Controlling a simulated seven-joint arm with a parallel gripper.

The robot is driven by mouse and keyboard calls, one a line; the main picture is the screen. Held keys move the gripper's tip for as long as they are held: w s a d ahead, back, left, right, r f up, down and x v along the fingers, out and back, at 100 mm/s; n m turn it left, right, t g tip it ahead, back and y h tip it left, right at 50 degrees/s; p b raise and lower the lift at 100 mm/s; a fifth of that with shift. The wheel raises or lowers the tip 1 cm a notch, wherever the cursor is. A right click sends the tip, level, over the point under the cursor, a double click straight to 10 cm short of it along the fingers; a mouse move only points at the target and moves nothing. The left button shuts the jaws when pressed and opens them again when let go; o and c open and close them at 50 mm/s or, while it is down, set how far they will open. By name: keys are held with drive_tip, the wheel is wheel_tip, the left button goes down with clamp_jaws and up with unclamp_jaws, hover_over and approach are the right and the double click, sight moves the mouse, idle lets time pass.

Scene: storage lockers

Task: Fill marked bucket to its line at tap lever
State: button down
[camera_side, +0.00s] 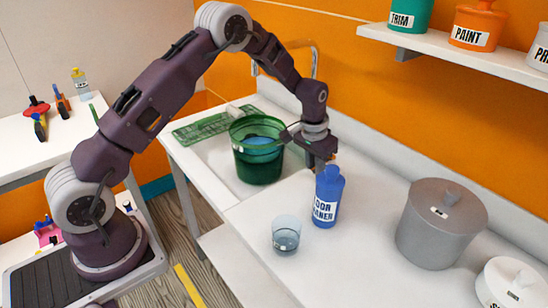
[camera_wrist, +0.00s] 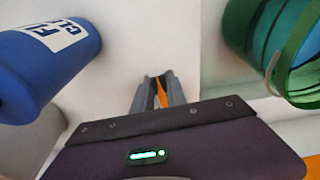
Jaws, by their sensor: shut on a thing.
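A green see-through bucket (camera_side: 257,167) stands upright in the sink area, with blue water (camera_side: 259,143) inside. A small pale mark shows on its side, but I cannot read the level against a line. The bucket also shows at the right of the wrist view (camera_wrist: 236,28). My gripper (camera_side: 325,165) is just right of the bucket, above the counter by the blue bottle. In the wrist view its fingers (camera_wrist: 158,92) are closed around a thin orange piece (camera_wrist: 161,94); I cannot tell whether this is the tap lever. The tap (camera_side: 314,62) is partly hidden behind my arm.
A blue cleaner bottle (camera_side: 328,197) stands close below my gripper, also in the wrist view (camera_wrist: 45,65). A clear cup (camera_side: 286,234) and a grey lidded pot (camera_side: 440,225) stand on the counter. A shelf (camera_side: 460,57) with labelled containers hangs above.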

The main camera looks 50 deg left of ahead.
drive_tip(key=shift+d, duration=0.1)
drive_tip(key=n, duration=0.1)
drive_tip(key=d+n, duration=0.1)
drive_tip(key=n, duration=0.1)
drive_tip(key=shift+w+d+n+y, duration=0.25)
drive_tip(key=shift+d+n+y, duration=0.05)
drive_tip(key=shift+d+n, duration=0.1)
idle(0.6)
drive_tip(key=m, duration=0.1)
drive_tip(key=a+m, duration=0.2)
drive_tip(key=shift+s+m, duration=0.25)
drive_tip(key=shift+m, duration=0.15)
drive_tip(key=shift+d, duration=0.1)
idle(0.4)
drive_tip(key=n, duration=0.1)
drive_tip(key=d+n, duration=0.2)
drive_tip(key=shift+w+n, duration=0.25)
drive_tip(key=shift+n, duration=0.15)
drive_tip(key=shift+a, duration=0.1)
idle(0.3)
